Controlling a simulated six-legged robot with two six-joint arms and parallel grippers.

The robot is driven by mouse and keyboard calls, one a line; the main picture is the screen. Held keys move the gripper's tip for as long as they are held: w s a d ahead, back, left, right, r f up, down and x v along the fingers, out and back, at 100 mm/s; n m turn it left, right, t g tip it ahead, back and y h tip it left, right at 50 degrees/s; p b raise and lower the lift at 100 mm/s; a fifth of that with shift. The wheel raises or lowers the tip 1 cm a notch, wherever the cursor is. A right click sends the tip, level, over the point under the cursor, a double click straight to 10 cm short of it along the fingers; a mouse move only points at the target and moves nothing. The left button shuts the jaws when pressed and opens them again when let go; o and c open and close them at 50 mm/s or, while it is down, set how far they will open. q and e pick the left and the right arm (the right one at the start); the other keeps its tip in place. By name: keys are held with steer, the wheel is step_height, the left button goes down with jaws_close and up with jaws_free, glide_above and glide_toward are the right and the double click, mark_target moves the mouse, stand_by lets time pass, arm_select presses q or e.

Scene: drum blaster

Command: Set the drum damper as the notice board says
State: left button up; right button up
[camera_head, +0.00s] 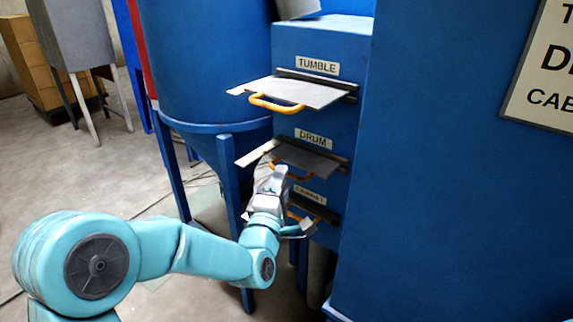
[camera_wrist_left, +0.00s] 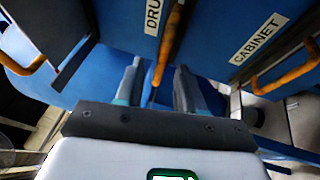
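The DRUM damper plate (camera_head: 310,158) sticks out of the blue duct in the head view, between the TUMBLE plate (camera_head: 300,93) and the CABINET damper (camera_head: 312,207). My left gripper (camera_head: 275,172) is at the DRUM damper's orange handle (camera_head: 296,176) and partly hides it. In the left wrist view, the two fingers of the left gripper (camera_wrist_left: 157,80) stand apart, with the orange DRUM handle (camera_wrist_left: 172,40) between them and gaps showing beside it. The notice board (camera_head: 545,75) is cut off at the right edge; its settings cannot be read. My right gripper is not in view.
The TUMBLE handle (camera_head: 276,104) is above my left gripper and the CABINET handle (camera_head: 305,218) is just below it. A blue drum on legs (camera_head: 205,65) stands left of the duct. A large blue wall (camera_head: 440,180) fills the right.

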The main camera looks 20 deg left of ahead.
arm_select(q)
steer(key=w, duration=0.5)
steer(key=shift+a+r, duration=0.15)
steer(key=shift+r, duration=0.25)
jaws_close()
steer(key=s+b, duration=0.1)
steer(key=s+a+b, duration=0.1)
steer(key=s+b, duration=0.1)
steer(key=s+a+b, duration=0.1)
steer(key=s+b, duration=0.1)
steer(key=shift+r, duration=0.1)
